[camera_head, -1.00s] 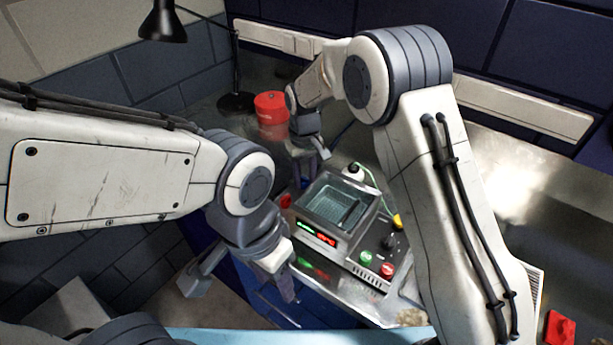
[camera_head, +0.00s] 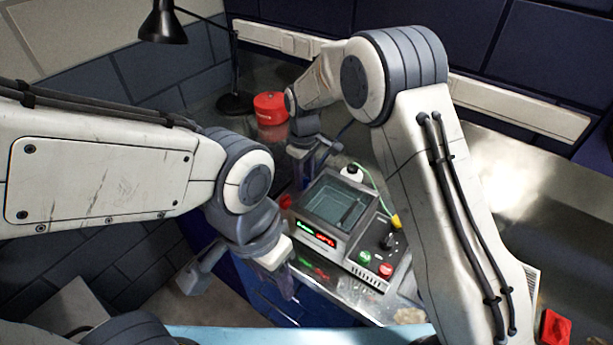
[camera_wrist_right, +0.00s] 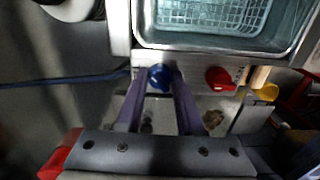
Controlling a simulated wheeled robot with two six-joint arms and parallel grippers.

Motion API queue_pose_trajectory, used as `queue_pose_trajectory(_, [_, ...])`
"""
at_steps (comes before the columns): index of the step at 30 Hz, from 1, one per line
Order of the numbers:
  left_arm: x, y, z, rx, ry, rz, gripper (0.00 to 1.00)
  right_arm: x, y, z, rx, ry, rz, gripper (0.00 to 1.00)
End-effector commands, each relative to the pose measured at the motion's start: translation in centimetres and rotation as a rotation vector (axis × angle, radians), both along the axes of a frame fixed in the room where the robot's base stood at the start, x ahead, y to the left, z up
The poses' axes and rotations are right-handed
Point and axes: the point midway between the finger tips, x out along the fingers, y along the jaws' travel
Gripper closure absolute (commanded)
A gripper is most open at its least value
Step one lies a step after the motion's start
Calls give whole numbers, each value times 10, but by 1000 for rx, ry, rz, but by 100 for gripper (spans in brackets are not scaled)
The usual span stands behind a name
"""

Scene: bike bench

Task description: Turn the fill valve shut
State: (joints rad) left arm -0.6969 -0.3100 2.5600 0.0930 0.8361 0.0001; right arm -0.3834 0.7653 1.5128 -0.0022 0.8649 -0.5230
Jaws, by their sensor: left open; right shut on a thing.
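A blue knob (camera_wrist_right: 158,71) sits on the side of the ultrasonic-style tank unit (camera_wrist_right: 132,35), below its water basin; I take it as the fill valve, though no label shows. My right gripper (camera_wrist_right: 160,82) is shut on this knob, one finger on each side. In the head view my right gripper (camera_head: 305,163) is at the far left side of the tank unit (camera_head: 345,246), and the knob is hidden there. A red knob (camera_wrist_right: 218,78) is beside the blue one. My left gripper (camera_head: 240,286) is open and empty, left of and nearer than the unit.
A wire basket (camera_wrist_right: 215,12) sits in the basin. A yellow part (camera_wrist_right: 266,92) is right of the red knob. A red can (camera_head: 271,107) and black lamp (camera_head: 165,25) stand behind. Green (camera_head: 364,257) and red (camera_head: 386,270) buttons are on the unit's panel.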

Motion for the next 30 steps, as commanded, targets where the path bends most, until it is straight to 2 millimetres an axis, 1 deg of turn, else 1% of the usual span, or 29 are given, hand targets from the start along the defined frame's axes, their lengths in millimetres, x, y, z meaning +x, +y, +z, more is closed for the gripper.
queue_pose_trajectory(18, [0, 0, 8, 0, 0, 0, 50, -1, 4, 1, 7, -3, 568, 100])
queue_pose_trajectory(24, [0, 0, 9, 0, 0, 0, 50, -1, 5, 0, 7, -1, 706, 100])
queue_pose_trajectory(30, [0, 0, 10, 0, 0, 0, 50, -1, 5, 0, 7, -1, 798, 100])
